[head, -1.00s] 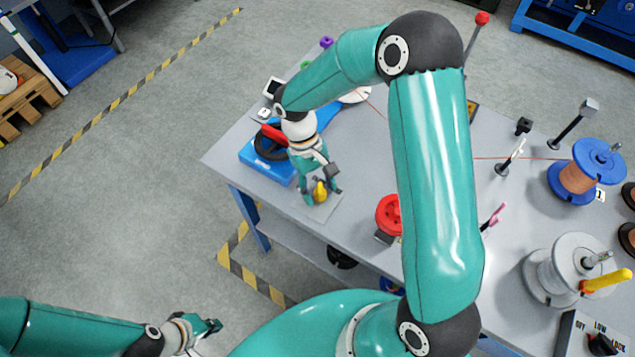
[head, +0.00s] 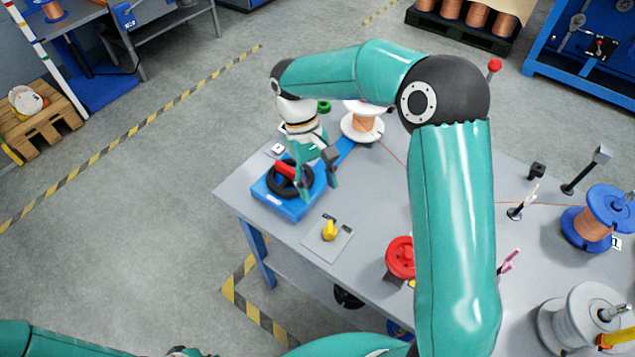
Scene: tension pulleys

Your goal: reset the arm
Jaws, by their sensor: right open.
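My right arm arches over the grey table (head: 360,225). My right gripper (head: 318,192) is open and empty. It hangs fingers down beside the black hand wheel with a red handle (head: 289,178) on the blue base (head: 290,207); whether it touches the wheel I cannot tell. A yellow knob (head: 329,230) on a grey plate (head: 330,246) sits in front of the gripper, clear of it. My left arm shows only as a strip at the bottom left edge, and its fingers cannot be made out.
A red pulley (head: 401,257) stands by the table's front edge. A copper spool (head: 363,123) is behind my right gripper, with a wire running right. A blue spool (head: 597,220) and a grey spool (head: 585,317) stand at the right, near upright posts (head: 586,172).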

